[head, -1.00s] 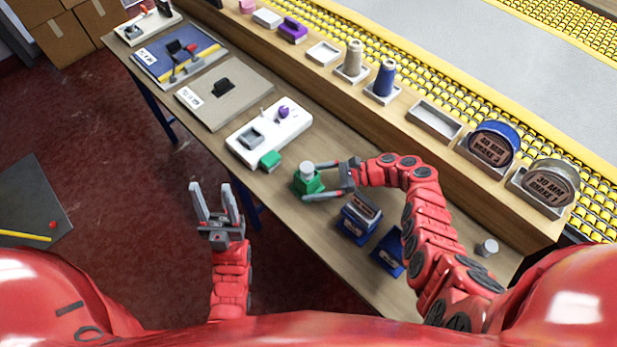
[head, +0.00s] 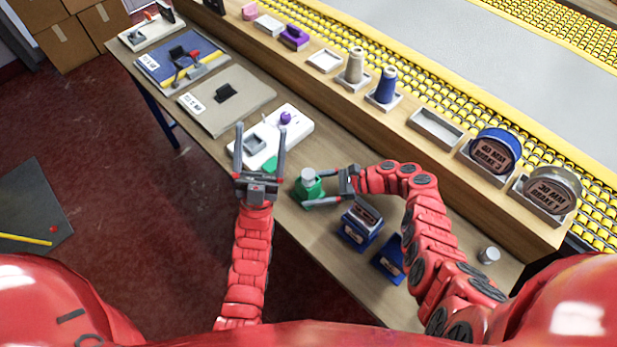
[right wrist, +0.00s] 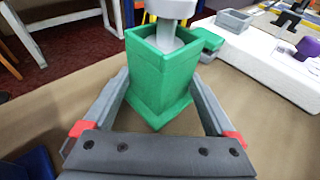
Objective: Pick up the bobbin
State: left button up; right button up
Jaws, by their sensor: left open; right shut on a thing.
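A pale grey spool-like piece, which looks like the bobbin (head: 308,174), stands in a green square holder (head: 311,194) on the workbench. In the right wrist view its stem (right wrist: 168,36) goes down into the open top of the green holder (right wrist: 160,85). My right gripper (head: 322,192) is shut on the green holder, with a finger along each side. My left gripper (head: 261,130) is open and empty. Its fingers overlap the front of a white machine (head: 298,128) and partly hide a small green block (head: 270,164). Another small grey cylinder (head: 488,255) stands at the bench's right end.
Two dark blue boxes (head: 356,238) sit by my right arm. A raised shelf behind carries a beige cone (head: 355,66), a blue cone (head: 386,86), an empty tray (head: 437,126) and two round tape rolls (head: 494,152). A beige mat (head: 228,100) lies further left.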

pick_arm(q)
jog(key=w+d+r+n+g+y, duration=0.1)
jog(key=w+d+g+y, duration=0.25)
jog(key=w, duration=0.55)
jog(key=w+d+r+n+g+y, duration=0.1)
jog(key=w+d+r+g+y, duration=0.25)
jog(key=w, duration=0.55)
jog(key=n+g+y, duration=0.3)
jog(key=n+g, duration=0.3)
jog(key=g, duration=1.1)
send_near(308, 174)
jog(key=f, duration=0.1)
jog(key=w+f, duration=0.1)
jog(key=shift+w+d+f+g, duration=0.1)
jog(key=shift+w+f+g, duration=0.1)
jog(key=shift+f+g, duration=0.15)
jog(key=shift+x, duration=3.05)
jog(key=shift+w+r, duration=0.1)
